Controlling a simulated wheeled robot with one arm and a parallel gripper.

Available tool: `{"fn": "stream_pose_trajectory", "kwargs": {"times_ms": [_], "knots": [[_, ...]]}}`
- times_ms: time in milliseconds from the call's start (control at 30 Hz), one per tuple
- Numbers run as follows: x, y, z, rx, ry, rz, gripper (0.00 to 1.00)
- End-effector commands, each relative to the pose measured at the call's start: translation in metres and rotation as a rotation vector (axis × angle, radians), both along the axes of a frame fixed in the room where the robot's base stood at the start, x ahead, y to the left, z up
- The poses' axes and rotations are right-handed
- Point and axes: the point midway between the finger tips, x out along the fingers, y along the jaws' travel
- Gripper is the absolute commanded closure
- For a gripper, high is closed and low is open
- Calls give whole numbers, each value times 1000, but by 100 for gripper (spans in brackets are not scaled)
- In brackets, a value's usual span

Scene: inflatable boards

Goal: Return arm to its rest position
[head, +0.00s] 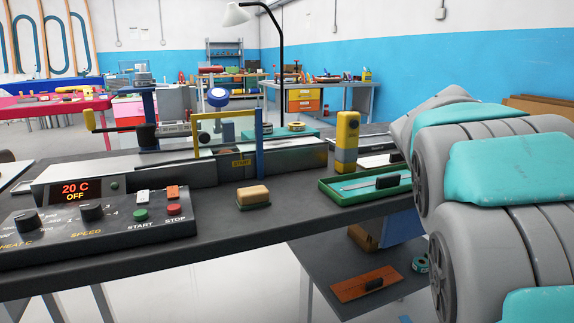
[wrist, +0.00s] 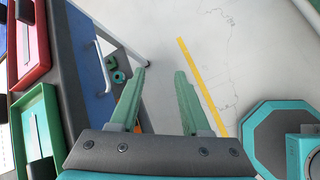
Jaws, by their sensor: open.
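My gripper (wrist: 161,95) shows in the wrist view with its two green fingers spread apart and nothing between them. It points down over the pale floor, beside the edge of the dark workbench. In the head view my grey and teal arm fills the right side, and the gripper itself is not visible there.
The dark workbench (head: 290,188) holds a control panel (head: 95,222), a sponge-like block (head: 253,194), a yellow post (head: 346,140) and a green tray (head: 350,187). A lower shelf (head: 335,262) carries an orange board (head: 370,283). In the wrist view, bare floor (wrist: 235,60) lies right of the bench.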

Motion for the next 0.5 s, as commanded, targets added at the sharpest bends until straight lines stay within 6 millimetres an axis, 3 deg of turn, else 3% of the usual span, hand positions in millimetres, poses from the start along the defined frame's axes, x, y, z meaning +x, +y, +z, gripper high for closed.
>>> {"fn": "stream_pose_trajectory", "kwargs": {"times_ms": [167, 300, 500], "knots": [[-69, 54, -61, 261, -110, -284, 53], [-135, 107, -112, 458, -159, -580, 53], [-229, 179, -167, 625, -160, -1001, 53]]}}
